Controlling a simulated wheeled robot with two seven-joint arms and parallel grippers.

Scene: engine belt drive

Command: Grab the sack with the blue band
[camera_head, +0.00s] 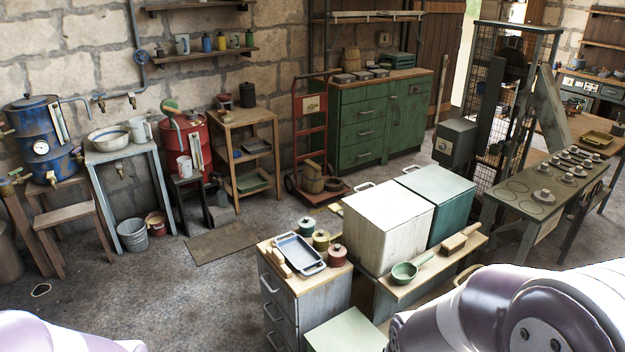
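I cannot make out a sack with a blue band in the head view. Small brown rounded things (313,178) stand at the foot of the red hand truck (297,125), but they are too small to tell if they are sacks, and no blue band shows on them. Parts of my own arms show at the lower left and lower right edges. Neither of my grippers is in view.
A white box (385,232) and a teal box (440,200) stand on a low bench ahead. A drawer cabinet (330,290) stands beside them. A green cabinet (362,140) is at the back wall. Open floor (150,290) lies to the left, with a brown mat (222,243).

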